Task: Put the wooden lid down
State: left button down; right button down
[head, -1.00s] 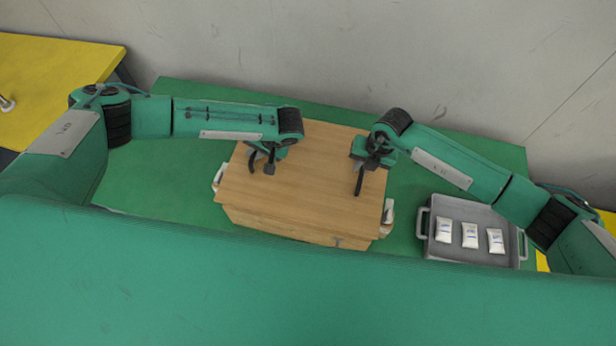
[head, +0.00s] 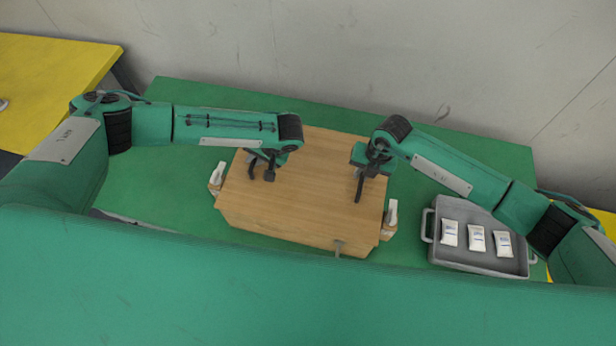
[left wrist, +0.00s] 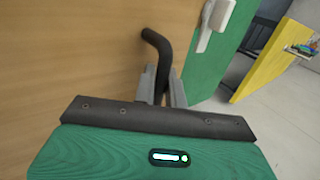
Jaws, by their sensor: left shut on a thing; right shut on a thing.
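The wooden lid (head: 310,205) is a broad flat board in the middle of the green table. My left gripper (head: 262,172) is shut on a dark bent handle at the lid's left side; the handle (left wrist: 158,48) shows between the grey fingers in the left wrist view. My right gripper (head: 362,178) is shut on a dark handle at the lid's right side. The lid hides what is under it, and I cannot tell whether it rests on something or hangs just above.
White-topped pieces stand at the lid's left (head: 216,176) and right (head: 391,216). A grey tray (head: 432,228) with 3 white packets (head: 476,238) sits at the right. The green table (head: 150,180) is clear to the left. A yellow table (head: 50,65) stands beyond it.

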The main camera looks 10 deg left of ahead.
pick_arm(q)
jog(key=shift+f+b, duration=0.3)
jog(key=shift+f, duration=0.15)
pick_arm(e)
jog(key=shift+f, duration=0.45)
pick_arm(q)
jog(key=c, duration=1.5)
grip_release()
pick_arm(e)
jog(key=c, duration=1.5)
grip_release()
pick_arm(q)
jog(key=shift+o, duration=0.2)
jog(key=shift+s+r, duration=0.1)
pick_arm(e)
jog(key=shift+o, duration=0.2)
jog(key=shift+r, duration=0.1)
jog(key=shift+r, duration=0.1)
pick_arm(q)
jog(key=v, duration=1.1)
jog(key=shift+d+r, duration=0.2)
jog(key=shift+r, duration=0.2)
pick_arm(e)
notch_tip(320, 180, up, 12)
jog(key=d, duration=0.2)
jog(key=shift+s+d+f, duration=0.15)
jog(key=shift+d+f, duration=0.05)
jog(key=shift+f, duration=0.05)
pick_arm(q)
jog(key=shift+d, duration=0.1)
